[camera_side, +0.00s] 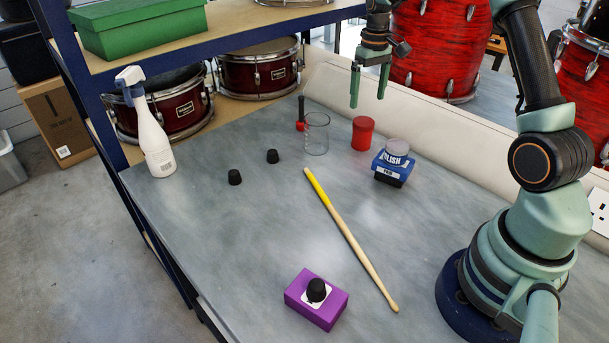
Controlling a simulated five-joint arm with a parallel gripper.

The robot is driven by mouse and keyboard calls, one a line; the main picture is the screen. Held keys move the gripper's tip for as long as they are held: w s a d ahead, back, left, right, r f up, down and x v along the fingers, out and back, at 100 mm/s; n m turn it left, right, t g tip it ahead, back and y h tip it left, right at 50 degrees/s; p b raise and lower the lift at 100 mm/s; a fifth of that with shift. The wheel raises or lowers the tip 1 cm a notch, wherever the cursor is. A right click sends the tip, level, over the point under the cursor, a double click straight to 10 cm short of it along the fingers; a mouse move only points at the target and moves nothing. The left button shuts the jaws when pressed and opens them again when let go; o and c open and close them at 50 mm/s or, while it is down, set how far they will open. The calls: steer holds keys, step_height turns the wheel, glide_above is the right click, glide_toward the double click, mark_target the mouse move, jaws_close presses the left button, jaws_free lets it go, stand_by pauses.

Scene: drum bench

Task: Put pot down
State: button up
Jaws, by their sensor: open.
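A small red pot (363,133) stands upright on the grey bench, right of a clear glass beaker (317,134). My gripper (367,102) hangs in the air with its fingers pointing down, apart and empty. In the picture, the fingertips are just above the red pot, with a gap between them and its top. I cannot tell exactly how far above or behind it they are.
A blue polish pad box (390,168) with a grey round piece on top is right of the pot. A drumstick (350,238), two black caps (235,177), a red-handled tool (301,114), a spray bottle (151,130) and a purple box (316,299) share the bench (215,225).

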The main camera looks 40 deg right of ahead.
steer(key=s+a+r+n+t, duration=0.1)
steer(key=s+a+r+t, duration=0.1)
steer(key=s+a+r, duration=0.5)
steer(key=s+a+r+n+t, duration=0.1)
steer(key=s+a+r+t, duration=0.15)
steer(key=a+r, duration=0.5)
steer(key=s+a+f+t, duration=0.1)
steer(key=s+a+f, duration=0.2)
steer(key=s+a, duration=0.3)
steer(key=shift+s, duration=0.45)
